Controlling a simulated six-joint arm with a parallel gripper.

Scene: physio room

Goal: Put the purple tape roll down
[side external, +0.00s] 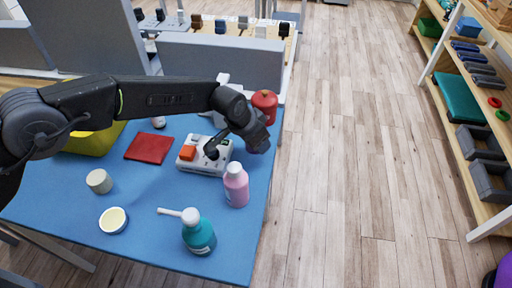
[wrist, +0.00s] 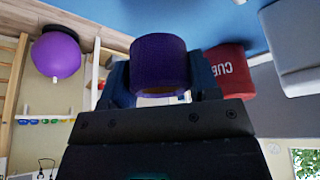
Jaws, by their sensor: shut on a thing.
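The purple tape roll (wrist: 160,62) is between the two fingers of my gripper (wrist: 160,78) in the wrist view, and the gripper is shut on it. In the side external view my gripper (side external: 256,146) is over the right part of the blue table top (side external: 150,205), close to its right edge. Only a small purple bit of the roll (side external: 252,151) shows there, below the wrist. I cannot tell whether the roll touches the table.
A red jar (side external: 264,106) stands just behind my gripper. A pink bottle (side external: 236,188) and a white device with an orange part (side external: 205,160) are in front and to the left. A teal pump bottle (side external: 199,236) stands nearer.

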